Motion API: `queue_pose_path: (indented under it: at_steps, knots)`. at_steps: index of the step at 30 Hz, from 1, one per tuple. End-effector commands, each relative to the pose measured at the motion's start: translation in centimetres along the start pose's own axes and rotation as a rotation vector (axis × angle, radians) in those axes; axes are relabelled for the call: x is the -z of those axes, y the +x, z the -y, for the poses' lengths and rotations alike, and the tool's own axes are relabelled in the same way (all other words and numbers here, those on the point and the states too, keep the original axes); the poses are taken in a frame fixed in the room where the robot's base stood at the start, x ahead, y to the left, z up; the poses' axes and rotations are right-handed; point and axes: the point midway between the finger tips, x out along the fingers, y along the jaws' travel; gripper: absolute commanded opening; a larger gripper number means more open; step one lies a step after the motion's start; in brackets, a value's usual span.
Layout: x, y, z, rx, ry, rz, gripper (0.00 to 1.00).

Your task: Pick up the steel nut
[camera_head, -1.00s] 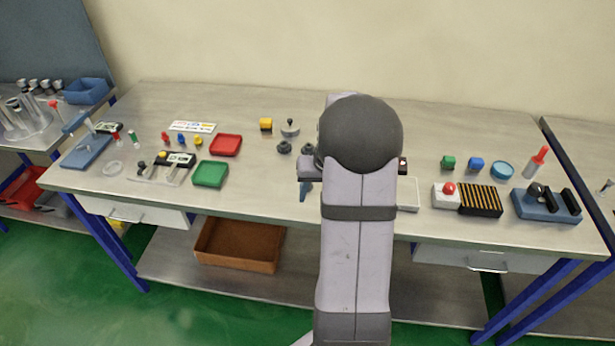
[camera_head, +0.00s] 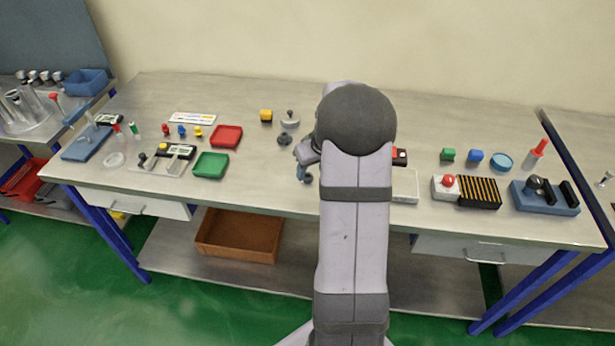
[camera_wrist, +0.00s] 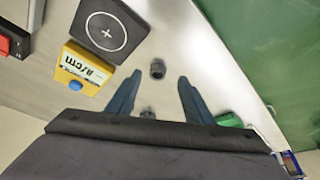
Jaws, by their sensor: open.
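A small dark grey nut-like piece (camera_wrist: 157,68) stands on the table in the wrist view, just beyond and between my fingertips. A second small grey piece (camera_wrist: 147,113) lies nearer, between my finger bases; I cannot tell for sure which one is the steel nut. My gripper (camera_wrist: 157,84) is open and empty, its two blue fingers spread apart. In the head view my gripper (camera_head: 304,172) hangs over the middle of the table, largely covered by my arm. One dark piece (camera_head: 284,140) shows just to its upper left.
In the wrist view a yellow meter (camera_wrist: 85,68) and a black plate with a circle (camera_wrist: 107,33) lie left of my fingers. In the head view a red tray (camera_head: 227,136) and green tray (camera_head: 211,164) stand to the left. A red-button box (camera_head: 446,187) is to the right.

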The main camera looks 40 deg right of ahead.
Motion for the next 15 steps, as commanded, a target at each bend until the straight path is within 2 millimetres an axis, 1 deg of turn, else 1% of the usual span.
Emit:
queue_pose_path:
  at_steps: [4, 7, 15]
  knots:
    - [0.1, 0.3, 0.0, 0.001, 0.0, 0.001, 0.47]
    - [0.3, 1.0, -0.1, 0.001, 0.0, 0.002, 0.47]
    - [0.7, 3.7, -0.3, 0.001, 0.001, 0.003, 0.47]
